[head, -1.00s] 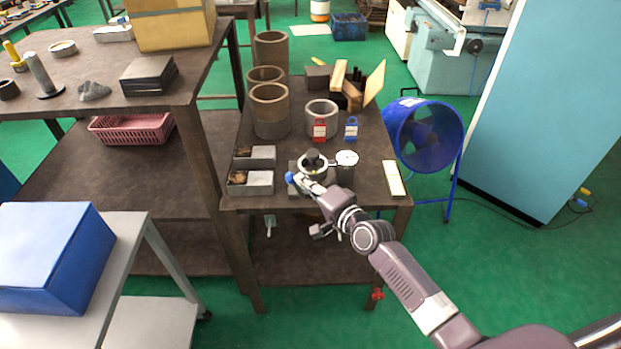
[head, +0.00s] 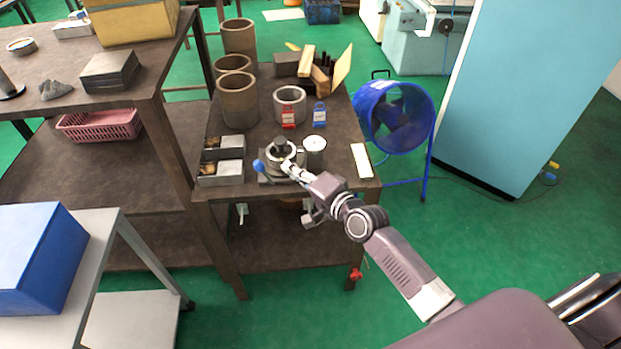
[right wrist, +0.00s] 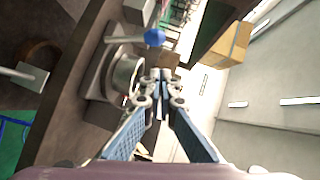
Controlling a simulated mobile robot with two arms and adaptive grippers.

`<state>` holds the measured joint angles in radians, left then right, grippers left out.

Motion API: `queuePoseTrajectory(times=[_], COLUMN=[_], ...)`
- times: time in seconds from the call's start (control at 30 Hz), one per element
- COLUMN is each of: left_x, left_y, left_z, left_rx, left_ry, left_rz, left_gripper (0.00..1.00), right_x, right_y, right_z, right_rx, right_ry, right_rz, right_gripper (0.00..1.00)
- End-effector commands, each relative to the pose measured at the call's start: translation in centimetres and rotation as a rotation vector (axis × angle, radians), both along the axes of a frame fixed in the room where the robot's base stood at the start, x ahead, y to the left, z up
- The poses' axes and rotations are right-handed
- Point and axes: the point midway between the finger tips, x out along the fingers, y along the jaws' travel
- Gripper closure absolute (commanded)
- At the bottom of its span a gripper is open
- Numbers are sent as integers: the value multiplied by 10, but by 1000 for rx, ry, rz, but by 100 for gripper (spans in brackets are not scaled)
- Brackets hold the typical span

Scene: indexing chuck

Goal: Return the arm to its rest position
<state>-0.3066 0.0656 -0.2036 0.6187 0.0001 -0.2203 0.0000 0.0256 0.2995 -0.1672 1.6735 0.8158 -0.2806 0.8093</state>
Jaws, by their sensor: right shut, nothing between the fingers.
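My right arm reaches from the lower right to the front edge of the small dark table. My right gripper (head: 292,170) is shut and empty, close to the indexing chuck (head: 281,157) in the head view. In the right wrist view the shut fingertips (right wrist: 161,85) point past the chuck (right wrist: 126,75), which lies to their left. The chuck's lever with a blue ball knob (right wrist: 154,37) shows there; the knob (head: 258,166) is also in the head view, left of the gripper. I cannot tell whether the fingers touch the chuck. My left gripper is not in view.
Around the chuck stand a metal mug (head: 314,152), grey bins (head: 221,172), brown cylinders (head: 238,100), a grey ring with a red tag (head: 288,117) and a blue padlock-shaped tag (head: 319,115). A blue fan (head: 395,117) stands right. Green floor (head: 470,235) is free at right.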

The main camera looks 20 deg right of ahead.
Motion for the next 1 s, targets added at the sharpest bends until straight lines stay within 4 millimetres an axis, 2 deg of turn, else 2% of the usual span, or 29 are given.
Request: queuePoseTrajectory(times=[0.2,0.3,0.5,0.7,0.77,0.87,1.0], left_x=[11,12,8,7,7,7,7], left_y=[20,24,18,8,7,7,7], left_z=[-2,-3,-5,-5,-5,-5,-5], left_rx=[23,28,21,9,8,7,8], left_ry=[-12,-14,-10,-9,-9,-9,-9], left_rz=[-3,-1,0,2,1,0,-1], left_gripper=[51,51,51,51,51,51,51], right_x=[-35,-47,-60,-63,-68,-87,-139], right_y=[-12,-16,-20,-19,-15,2,29], right_z=[6,10,15,15,11,-6,-43], right_rx=[-1,-2,-1,-7,-35,-145,-426], right_ry=[3,2,2,4,15,56,154], right_rz=[-1,-1,-1,2,18,77,226], right_gripper=[100,100,100,100,100,100,100])
